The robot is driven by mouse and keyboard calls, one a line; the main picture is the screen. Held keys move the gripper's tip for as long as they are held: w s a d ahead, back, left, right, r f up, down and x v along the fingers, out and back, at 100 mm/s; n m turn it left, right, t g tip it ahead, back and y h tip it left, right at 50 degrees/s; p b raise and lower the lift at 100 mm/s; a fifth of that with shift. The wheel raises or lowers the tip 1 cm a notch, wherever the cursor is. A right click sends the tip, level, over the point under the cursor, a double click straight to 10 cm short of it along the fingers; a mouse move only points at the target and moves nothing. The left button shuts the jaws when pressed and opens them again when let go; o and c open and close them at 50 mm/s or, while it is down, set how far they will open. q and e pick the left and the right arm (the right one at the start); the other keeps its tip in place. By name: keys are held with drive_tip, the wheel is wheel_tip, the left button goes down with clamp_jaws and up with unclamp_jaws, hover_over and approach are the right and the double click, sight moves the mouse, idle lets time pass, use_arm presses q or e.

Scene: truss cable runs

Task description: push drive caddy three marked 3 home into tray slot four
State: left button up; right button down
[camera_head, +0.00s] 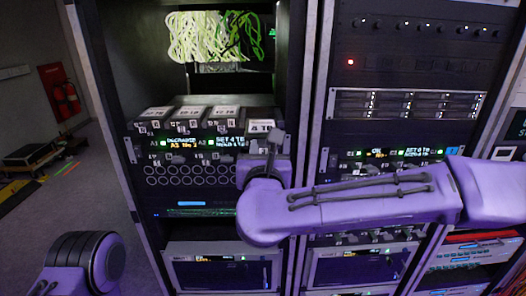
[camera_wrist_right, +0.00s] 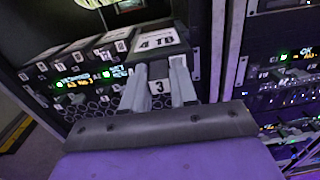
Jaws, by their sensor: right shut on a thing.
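Drive caddy three (camera_wrist_right: 158,88), a grey block with a 3 on its front and a white "4 TB" label on top, is in my right gripper (camera_wrist_right: 163,84). The fingers are shut on its front end. In the head view its top label (camera_head: 261,126) shows beside my right gripper (camera_head: 272,143), which hides most of its front. The caddy is at the right end of the drive tray (camera_head: 130,151) and sticks out further toward me than its neighbours. How deep its back sits in slot four is hidden. My left gripper is out of view.
Several seated caddies (camera_head: 190,113) fill the tray to the left. Lit status displays (camera_head: 182,143) run below them. Green cables (camera_head: 205,38) hang above. A rack post (camera_head: 307,110) stands close on the right, with another rack bay (camera_head: 405,103) beyond.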

sight(263, 139)
drive_tip(key=shift+w, duration=0.4)
drive_tip(key=shift+w, duration=1.1)
drive_tip(key=shift+b, duration=0.5)
drive_tip(key=shift+w, duration=0.1)
drive_tip(key=shift+w, duration=0.1)
drive_tip(key=shift+w, duration=1.35)
